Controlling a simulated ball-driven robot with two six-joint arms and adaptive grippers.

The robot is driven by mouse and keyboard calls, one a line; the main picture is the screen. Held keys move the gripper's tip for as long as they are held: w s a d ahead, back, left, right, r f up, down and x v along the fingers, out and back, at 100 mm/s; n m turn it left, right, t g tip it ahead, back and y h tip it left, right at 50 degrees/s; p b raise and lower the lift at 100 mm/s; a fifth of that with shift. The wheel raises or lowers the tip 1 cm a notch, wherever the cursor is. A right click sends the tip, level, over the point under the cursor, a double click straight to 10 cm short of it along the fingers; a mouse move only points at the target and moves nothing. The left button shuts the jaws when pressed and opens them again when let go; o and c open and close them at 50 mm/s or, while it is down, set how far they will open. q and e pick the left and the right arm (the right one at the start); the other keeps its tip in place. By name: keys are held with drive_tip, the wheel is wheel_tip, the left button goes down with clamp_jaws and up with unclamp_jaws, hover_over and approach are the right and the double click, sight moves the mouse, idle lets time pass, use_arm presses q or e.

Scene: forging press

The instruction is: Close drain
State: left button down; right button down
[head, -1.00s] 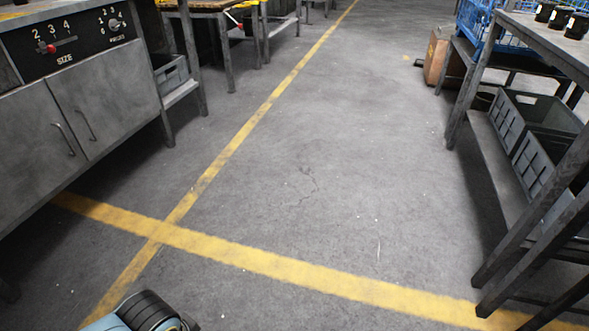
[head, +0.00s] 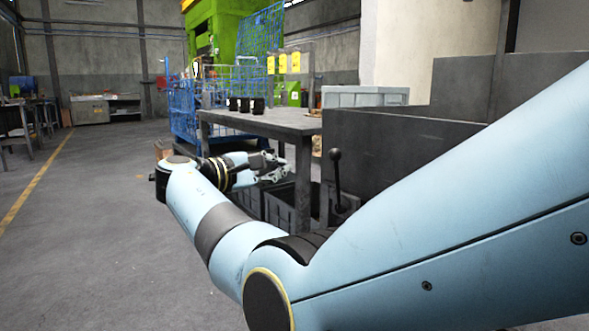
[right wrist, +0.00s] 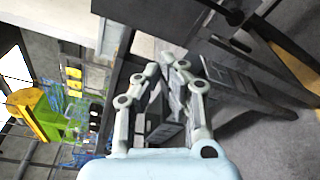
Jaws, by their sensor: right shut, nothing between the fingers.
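A black lever with a round knob (head: 336,155) stands upright beside the dark grey tank (head: 395,140) in the head view. No label marks it as the drain, and I cannot tell its valve state. My right gripper (head: 284,172) is to the left of the lever, apart from it, in front of the table's lower shelf. In the right wrist view the gripper (right wrist: 173,58) has its fingertips together, with nothing held. My left gripper is in neither current view.
A metal table (head: 270,122) with several small black cups (head: 245,104) stands behind my right gripper. Dark crates (head: 280,207) sit under it. A blue wire cage (head: 185,108) and a green press (head: 222,35) are farther back.

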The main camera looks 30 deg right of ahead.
sight(337, 183)
drive_tip(key=shift+d, duration=0.1)
